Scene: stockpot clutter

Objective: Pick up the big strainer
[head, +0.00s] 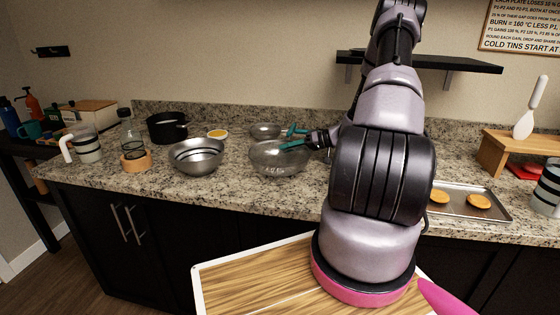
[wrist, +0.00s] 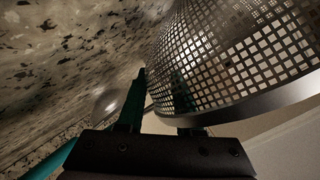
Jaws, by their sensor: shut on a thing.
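The big strainer (head: 278,160) is a shiny perforated metal bowl in the middle of the head view, at the counter's front part. Its square-holed wall (wrist: 235,65) fills the upper right of the wrist view. My gripper (head: 294,138) has teal fingers and is shut on the strainer's rim at its back right side. In the wrist view, one finger stands beside the rim and the other is partly hidden by the strainer. The strainer looks about level; I cannot tell whether its base touches the counter.
A smaller metal bowl (head: 265,130) stands just behind the strainer. A steel bowl (head: 197,157) is to its left, with a black pot (head: 167,127) and a small orange-filled dish (head: 217,134) behind. A baking tray (head: 487,205) lies right of my arm. A black shelf (head: 455,64) hangs above.

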